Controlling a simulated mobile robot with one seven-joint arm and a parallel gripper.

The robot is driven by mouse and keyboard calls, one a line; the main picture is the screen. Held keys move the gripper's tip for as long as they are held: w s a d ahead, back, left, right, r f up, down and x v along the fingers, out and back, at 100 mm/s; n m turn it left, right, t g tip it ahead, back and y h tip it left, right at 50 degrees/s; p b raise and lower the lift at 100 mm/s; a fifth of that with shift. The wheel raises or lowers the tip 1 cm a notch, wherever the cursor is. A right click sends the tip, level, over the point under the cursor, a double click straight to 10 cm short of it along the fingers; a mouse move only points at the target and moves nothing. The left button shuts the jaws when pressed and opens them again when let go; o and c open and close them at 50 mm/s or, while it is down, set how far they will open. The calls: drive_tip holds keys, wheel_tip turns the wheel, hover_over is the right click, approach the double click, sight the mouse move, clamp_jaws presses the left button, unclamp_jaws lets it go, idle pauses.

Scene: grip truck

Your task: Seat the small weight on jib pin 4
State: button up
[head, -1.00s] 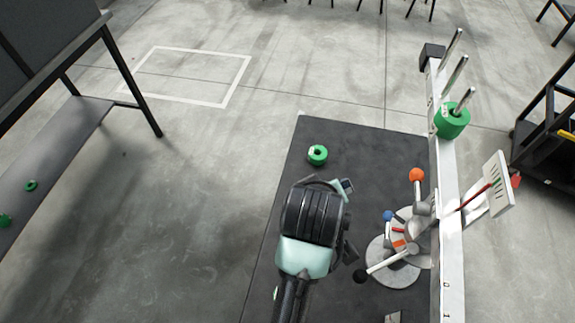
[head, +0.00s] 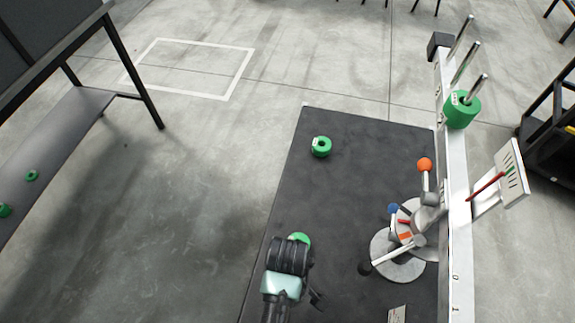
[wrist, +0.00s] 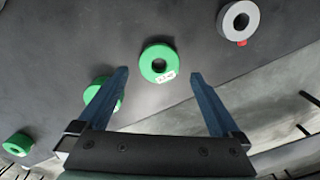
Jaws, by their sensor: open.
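My gripper (wrist: 160,75) is open and empty above the dark mat. In the wrist view a green ring weight with a white label (wrist: 147,64) lies just ahead of and between the fingertips. A second green weight (wrist: 103,95) is partly hidden by the left finger, and a third (wrist: 17,145) is at lower left. In the head view one green weight (head: 302,239) shows just past my wrist, mostly hidden, and another (head: 321,146) lies farther up the mat. The white jib (head: 456,190) carries upright pins (head: 463,62) at its far end; a larger green weight (head: 461,110) sits on the nearest. Pin numbers are unreadable.
A grey ring (wrist: 228,24) with a red tab is at upper right in the wrist view. A stand with orange and blue knobs (head: 404,245) is beside the jib. A scale plate (head: 511,175) projects right. A bench (head: 60,135) stands left; floor between is clear.

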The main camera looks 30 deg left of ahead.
drive_tip(key=shift+f+b, duration=0.3)
drive_tip(key=shift+f, duration=1.7)
drive_tip(key=shift+c, duration=0.2)
drive_tip(key=c, duration=1.4)
drive_tip(key=o, duration=1)
drive_tip(key=shift+c, duration=0.2)
drive_tip(key=c, duration=0.4)
drive_tip(key=shift+r+p, duration=1.3)
drive_tip(key=shift+p, duration=0.15)
drive_tip(key=shift+r+p, duration=2.5)
drive_tip(key=shift+p, duration=0.25)
drive_tip(key=shift+w+r, duration=0.1)
drive_tip(key=shift+r, duration=0.05)
